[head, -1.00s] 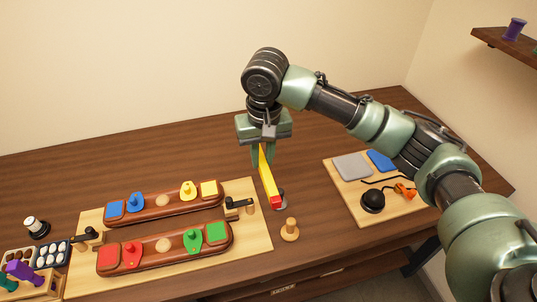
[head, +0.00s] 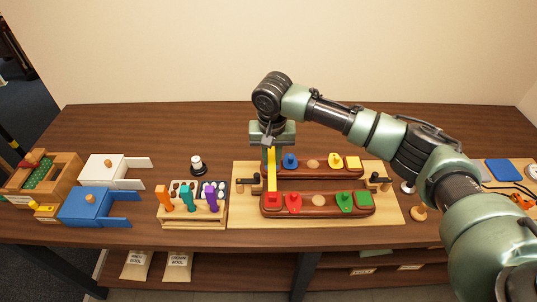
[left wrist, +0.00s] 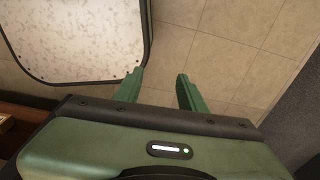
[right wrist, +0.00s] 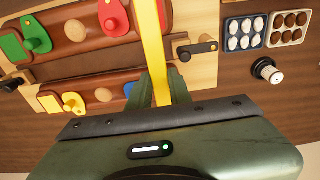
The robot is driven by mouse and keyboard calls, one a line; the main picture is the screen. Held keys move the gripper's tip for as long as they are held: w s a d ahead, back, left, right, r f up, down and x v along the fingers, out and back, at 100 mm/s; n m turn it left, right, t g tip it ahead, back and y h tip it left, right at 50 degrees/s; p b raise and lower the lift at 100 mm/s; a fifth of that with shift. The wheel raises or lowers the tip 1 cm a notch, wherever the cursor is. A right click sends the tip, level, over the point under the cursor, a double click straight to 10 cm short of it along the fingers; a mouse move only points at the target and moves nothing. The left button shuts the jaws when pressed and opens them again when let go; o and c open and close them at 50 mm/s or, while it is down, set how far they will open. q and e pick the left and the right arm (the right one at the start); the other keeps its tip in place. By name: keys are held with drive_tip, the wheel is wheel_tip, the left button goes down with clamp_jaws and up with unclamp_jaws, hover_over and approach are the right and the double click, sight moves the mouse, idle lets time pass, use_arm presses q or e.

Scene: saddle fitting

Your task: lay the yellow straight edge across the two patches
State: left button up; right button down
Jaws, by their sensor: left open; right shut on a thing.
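My right gripper (head: 270,152) is shut on the yellow straight edge (head: 271,172). It holds it over the left ends of two brown bars, pointing from the rear bar toward the front one. The red patch (head: 272,204) shows at the left end of the front bar. The blue patch on the rear bar is hidden behind the gripper and straight edge. The straight edge also shows in the right wrist view (right wrist: 152,45). I cannot tell whether it touches the bars. My left gripper (left wrist: 158,80) is open and empty, away from the bars.
The bars stand on a light wooden board (head: 388,212) with dark clamps at its sides. Coloured knobs and a yellow square (head: 352,162) sit on the bars. A peg rack (head: 190,222), a black-and-white knob (head: 197,164) and blue (head: 85,205) and white boxes stand to the left.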

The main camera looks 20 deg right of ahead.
drive_tip(key=shift+f, duration=0.1)
drive_tip(key=shift+d+f+b, duration=0.35)
drive_tip(key=shift+f+b, duration=0.25)
drive_tip(key=shift+b, duration=0.2)
drive_tip(key=shift+f+b, duration=0.3)
drive_tip(key=shift+b, duration=0.05)
wheel_tip(320, 180, down, 3)
drive_tip(key=b, duration=0.4)
drive_tip(key=shift+a, duration=0.15)
drive_tip(key=shift+f+p, duration=0.1)
drive_tip(key=shift+p, duration=0.4)
use_arm(q)
drive_tip(key=f, duration=0.3)
drive_tip(key=d+f, duration=0.1)
drive_tip(key=f, duration=0.1)
drive_tip(key=shift+w, duration=0.15)
use_arm(e)
drive_tip(key=shift+f, duration=0.3)
drive_tip(key=shift+f, duration=0.55)
drive_tip(key=c, duration=1.2)
unclamp_jaws()
